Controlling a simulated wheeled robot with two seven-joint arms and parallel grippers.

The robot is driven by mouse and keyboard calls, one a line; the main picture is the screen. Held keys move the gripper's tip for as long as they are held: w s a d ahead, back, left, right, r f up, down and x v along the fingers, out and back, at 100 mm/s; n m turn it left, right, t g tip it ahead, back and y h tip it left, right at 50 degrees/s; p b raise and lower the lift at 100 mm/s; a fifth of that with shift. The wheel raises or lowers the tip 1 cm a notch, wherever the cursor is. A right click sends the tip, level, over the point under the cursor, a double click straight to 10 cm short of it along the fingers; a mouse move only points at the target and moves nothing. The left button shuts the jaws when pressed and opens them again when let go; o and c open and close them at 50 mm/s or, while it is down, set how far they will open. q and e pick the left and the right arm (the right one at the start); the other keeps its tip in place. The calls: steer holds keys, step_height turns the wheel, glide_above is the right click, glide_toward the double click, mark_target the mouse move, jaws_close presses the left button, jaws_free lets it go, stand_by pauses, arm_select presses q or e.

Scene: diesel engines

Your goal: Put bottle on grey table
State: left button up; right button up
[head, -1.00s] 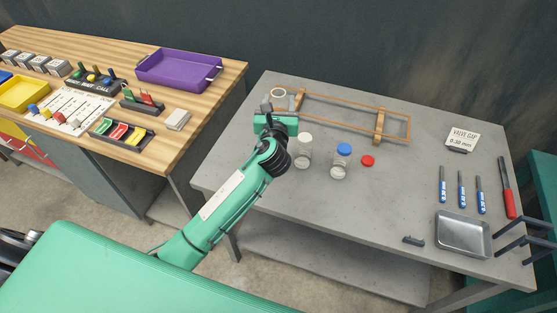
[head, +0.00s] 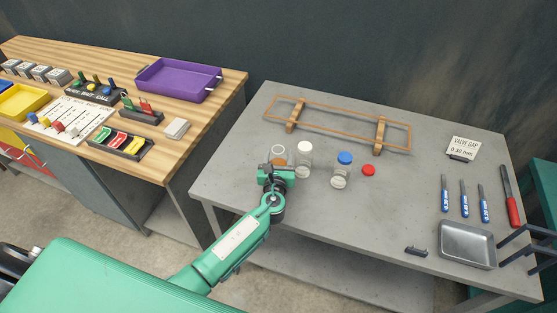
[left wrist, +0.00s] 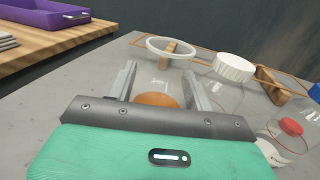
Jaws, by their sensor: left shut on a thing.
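A clear open-topped bottle (head: 278,152) with something orange-brown in its bottom is between the fingers of my left gripper (head: 276,172). In the left wrist view the gripper (left wrist: 160,92) is shut around the bottle, whose pale rim (left wrist: 171,46) stands above the fingers. The bottle looks roughly upright; I cannot tell whether its base touches the grey table (head: 340,215). A clear bottle with a white cap (head: 304,147) stands just right of it, and one with a blue cap (head: 344,158) stands further right. My right gripper is not in view.
A low frame with wooden blocks (head: 380,135) lies behind. A metal tray (head: 467,246), blue-handled tools (head: 463,199) and a sign (head: 462,148) are at right. A wooden bench (head: 200,135) stands left. The table's front middle is clear.

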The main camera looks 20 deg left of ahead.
arm_select(q)
steer(key=shift+f, duration=0.7)
steer(key=shift+f, duration=0.15)
steer(key=o, duration=0.9)
steer(key=b+v, duration=0.2)
steer(key=v, duration=0.8)
steer(key=shift+s+d, duration=0.15)
steer(key=shift+s, duration=0.2)
steer(key=shift+s+d+r, duration=0.1)
steer(key=shift+s+r, duration=0.1)
steer(key=shift+s, duration=0.4)
